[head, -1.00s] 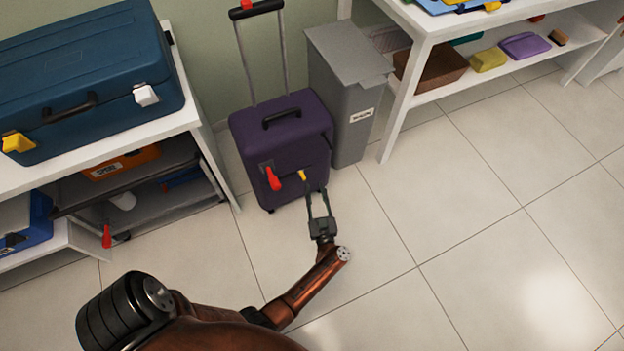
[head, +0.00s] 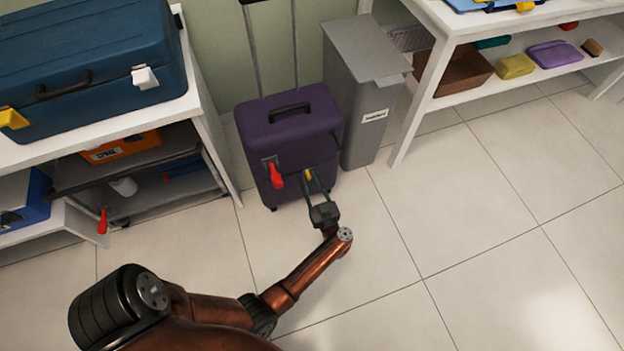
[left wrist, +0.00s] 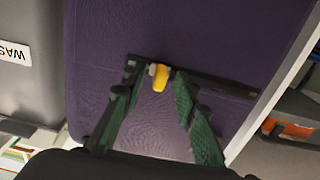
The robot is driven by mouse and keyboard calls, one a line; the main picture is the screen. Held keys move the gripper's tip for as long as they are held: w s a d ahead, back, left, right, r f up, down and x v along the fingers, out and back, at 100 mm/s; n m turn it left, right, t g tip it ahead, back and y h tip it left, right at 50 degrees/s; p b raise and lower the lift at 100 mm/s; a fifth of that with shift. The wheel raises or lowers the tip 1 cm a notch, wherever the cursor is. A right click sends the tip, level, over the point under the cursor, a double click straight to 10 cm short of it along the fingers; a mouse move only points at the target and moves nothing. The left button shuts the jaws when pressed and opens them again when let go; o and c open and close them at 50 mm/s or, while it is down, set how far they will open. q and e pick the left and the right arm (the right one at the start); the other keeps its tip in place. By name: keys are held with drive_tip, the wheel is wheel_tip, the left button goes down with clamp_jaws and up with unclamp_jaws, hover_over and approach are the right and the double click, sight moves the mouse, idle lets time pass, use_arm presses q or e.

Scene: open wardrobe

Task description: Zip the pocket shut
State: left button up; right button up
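A purple suitcase (head: 290,130) stands upright on the floor with its pull handle raised. A yellow zip pull (head: 308,174) sits on its front, right of a red tag-like handle (head: 277,177). My left gripper (head: 314,182) is open in front of the suitcase, its fingers pointing at the yellow pull. In the left wrist view the yellow pull (left wrist: 160,77) sits at the end of a dark zip track (left wrist: 200,80) on the purple front (left wrist: 190,40). The open fingers (left wrist: 152,98) lie on either side below it, not closed on it. My right gripper is not seen.
A grey bin (head: 362,95) stands close right of the suitcase. A white shelf unit (head: 205,120) with a blue case (head: 90,65) is on the left. Another white shelf (head: 420,95) is at the upper right. The floor (head: 430,220) in front is clear.

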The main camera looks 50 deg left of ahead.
use_arm(q)
drive_tip(key=shift+c, duration=0.7)
clamp_jaws()
